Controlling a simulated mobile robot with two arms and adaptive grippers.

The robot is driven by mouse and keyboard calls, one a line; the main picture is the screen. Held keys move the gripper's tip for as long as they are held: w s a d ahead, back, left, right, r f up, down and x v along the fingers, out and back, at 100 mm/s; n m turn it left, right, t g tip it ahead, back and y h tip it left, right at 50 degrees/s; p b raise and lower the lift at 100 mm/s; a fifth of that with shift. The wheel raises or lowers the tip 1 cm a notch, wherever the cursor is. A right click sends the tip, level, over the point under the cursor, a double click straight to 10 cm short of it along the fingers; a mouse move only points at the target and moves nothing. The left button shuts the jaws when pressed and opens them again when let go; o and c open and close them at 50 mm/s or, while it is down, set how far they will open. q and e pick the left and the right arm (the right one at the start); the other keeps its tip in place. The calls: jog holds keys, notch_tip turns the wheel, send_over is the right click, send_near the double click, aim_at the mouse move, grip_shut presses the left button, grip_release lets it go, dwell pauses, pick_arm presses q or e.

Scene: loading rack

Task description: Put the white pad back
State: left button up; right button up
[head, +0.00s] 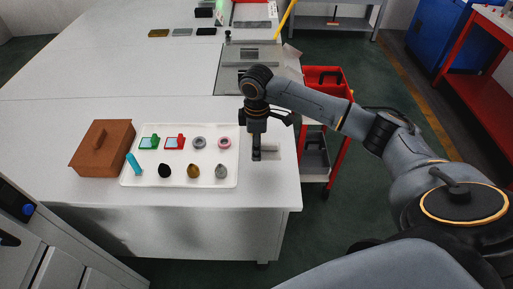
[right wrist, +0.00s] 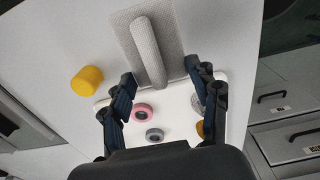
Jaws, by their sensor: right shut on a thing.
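The white pad (right wrist: 181,28) is a flat pale plate with a rod-like handle (right wrist: 148,48) along it. In the head view the pad (head: 270,154) is at the right part of the table top, to the right of the white tray. My right gripper (right wrist: 161,72) has its fingers on either side of the handle's near end and is shut on the pad; the finger contact is not clear in the picture. In the head view my right gripper (head: 257,154) points straight down and covers part of the pad. My left gripper is not in view.
The white tray (head: 180,181) holds coloured frames, rings and knobs. A brown box (head: 103,148) stands left of it. A yellow cylinder (right wrist: 87,80) is near the pad. A red cart (head: 327,90) stands beyond the table's right edge. The table's far left is clear.

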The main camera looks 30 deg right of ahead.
jog(key=shift+w+d+f, duration=0.25)
jog(key=shift+w+f, duration=0.25)
jog(key=shift+f, duration=0.15)
notch_tip(320, 180, down, 3)
jog(key=shift+w+d+r+p, duration=0.1)
jog(key=shift+w+d+p, duration=0.05)
jog(key=shift+p, duration=0.7)
jog(key=shift+f, duration=0.35)
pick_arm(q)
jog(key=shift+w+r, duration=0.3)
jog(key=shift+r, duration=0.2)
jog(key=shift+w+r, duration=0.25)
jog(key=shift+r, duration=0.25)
pick_arm(e)
jog(key=o, duration=1)
jog(key=shift+f, duration=0.1)
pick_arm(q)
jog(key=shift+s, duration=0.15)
pick_arm(e)
jog(key=shift+o, duration=0.2)
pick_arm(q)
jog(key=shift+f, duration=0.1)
pick_arm(e)
notch_tip(320, 180, up, 12)
jog(key=b, duration=0.3)
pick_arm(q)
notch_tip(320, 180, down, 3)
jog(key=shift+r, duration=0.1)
